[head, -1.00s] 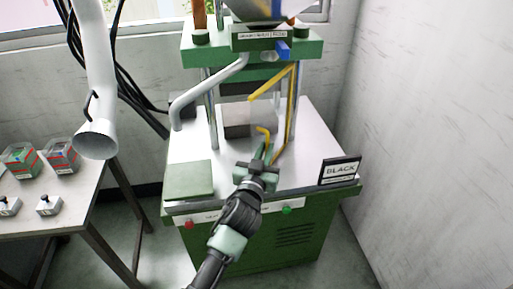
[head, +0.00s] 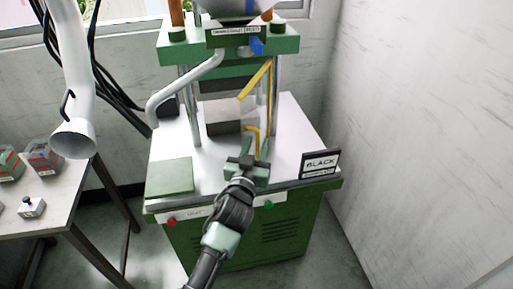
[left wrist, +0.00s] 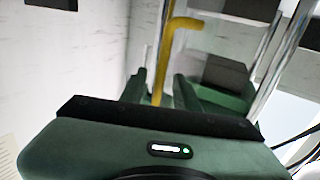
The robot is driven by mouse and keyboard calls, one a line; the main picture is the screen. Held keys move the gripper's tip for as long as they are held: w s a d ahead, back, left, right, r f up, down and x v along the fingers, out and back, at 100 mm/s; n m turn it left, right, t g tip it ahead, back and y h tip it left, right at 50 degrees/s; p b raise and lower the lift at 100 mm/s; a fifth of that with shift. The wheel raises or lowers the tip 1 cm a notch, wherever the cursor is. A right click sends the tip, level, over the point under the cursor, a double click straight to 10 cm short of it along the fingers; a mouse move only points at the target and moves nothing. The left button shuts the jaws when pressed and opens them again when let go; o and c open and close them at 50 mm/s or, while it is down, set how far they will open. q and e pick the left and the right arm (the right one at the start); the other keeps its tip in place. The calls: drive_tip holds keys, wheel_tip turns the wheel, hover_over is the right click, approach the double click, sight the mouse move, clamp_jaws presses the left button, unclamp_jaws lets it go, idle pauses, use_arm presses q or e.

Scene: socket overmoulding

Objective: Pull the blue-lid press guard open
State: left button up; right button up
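The green press (head: 240,232) stands in the middle of the head view. Its yellow guard bar (head: 269,95) runs along the right front post, with a slanted upper arm and a short hooked handle (head: 252,128) low down. A blue part (head: 257,46) sits under the press head. My left gripper (head: 257,152) is at the lower end of the yellow bar. In the left wrist view its two fingers (left wrist: 159,92) stand apart on either side of the yellow bar (left wrist: 163,62), with gaps showing. Contact with the bar cannot be made out. My right gripper is not in view.
A black label stand (head: 320,164) is at the bed's right edge and a green plate (head: 171,176) at its left. A white hose (head: 72,100) hangs at left above a side table (head: 60,212) with boxes. A wall (head: 430,130) closes the right side.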

use_arm(q)
drive_tip(key=shift+f, duration=0.3)
drive_tip(key=s+a+b, duration=0.1)
drive_tip(key=s, duration=0.6)
drive_tip(key=shift+s+a, duration=0.2)
drive_tip(key=shift+s, duration=0.05)
drive_tip(key=shift+c, duration=0.3)
